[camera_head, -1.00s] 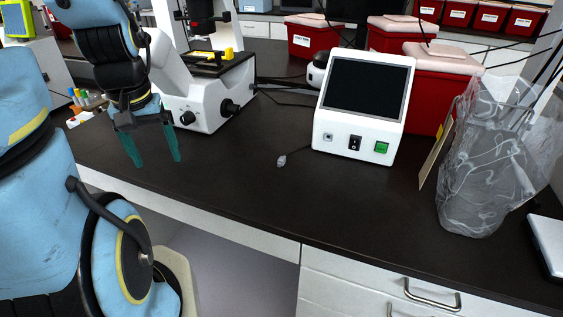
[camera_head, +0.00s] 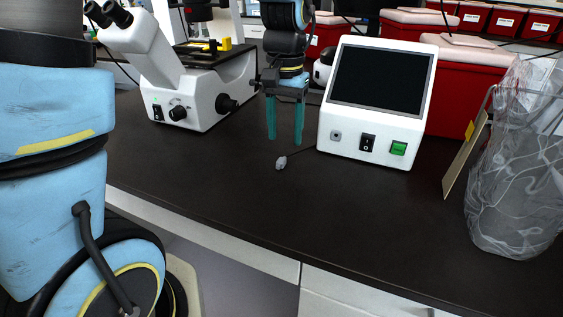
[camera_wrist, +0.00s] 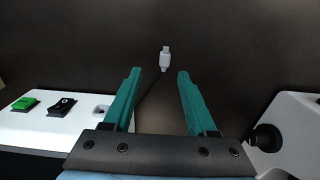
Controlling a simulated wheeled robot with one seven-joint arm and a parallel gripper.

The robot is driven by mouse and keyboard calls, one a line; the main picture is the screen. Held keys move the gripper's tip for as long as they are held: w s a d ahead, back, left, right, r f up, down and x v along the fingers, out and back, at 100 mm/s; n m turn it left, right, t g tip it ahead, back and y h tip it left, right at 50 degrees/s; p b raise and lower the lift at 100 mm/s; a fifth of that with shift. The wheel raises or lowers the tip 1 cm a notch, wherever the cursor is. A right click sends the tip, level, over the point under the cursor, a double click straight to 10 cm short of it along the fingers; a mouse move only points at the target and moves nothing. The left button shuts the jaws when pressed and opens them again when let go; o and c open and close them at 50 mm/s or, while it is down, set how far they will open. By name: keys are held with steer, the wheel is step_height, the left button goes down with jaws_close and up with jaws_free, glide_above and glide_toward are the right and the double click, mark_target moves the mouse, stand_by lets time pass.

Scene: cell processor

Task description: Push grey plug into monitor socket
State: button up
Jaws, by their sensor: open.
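The grey plug (camera_head: 281,163) lies on the dark bench top, just left of and in front of the white monitor (camera_head: 352,157), with a thin dark cable running towards the monitor. The socket (camera_head: 336,136) is on the monitor's lower front, left of a black switch. My gripper (camera_head: 285,138) has green fingers pointing down, open and empty, above the bench behind the plug. In the wrist view the plug (camera_wrist: 165,59) lies beyond the fingertips of my gripper (camera_wrist: 158,72), between their lines and apart from them.
A white microscope (camera_head: 196,97) stands left of my gripper. A green button (camera_head: 398,148) is at the monitor's right. A clear bag-lined bin (camera_head: 515,170) stands at the right, with red boxes (camera_head: 470,95) behind. The bench in front of the plug is clear.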

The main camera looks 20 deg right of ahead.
mark_target(280, 161)
steer(key=shift+w+a+f+p, duration=0.15)
steer(key=shift+f+p, duration=0.1)
steer(key=shift+f, duration=0.8)
steer(key=shift+s+a+f+p, duration=0.1)
steer(key=shift+a+f+p, duration=0.15)
steer(key=shift+f, duration=0.85)
steer(key=shift+w+a+f+p, duration=0.1)
steer(key=shift+f+p, duration=0.2)
steer(key=shift+f, duration=0.75)
jaws_close()
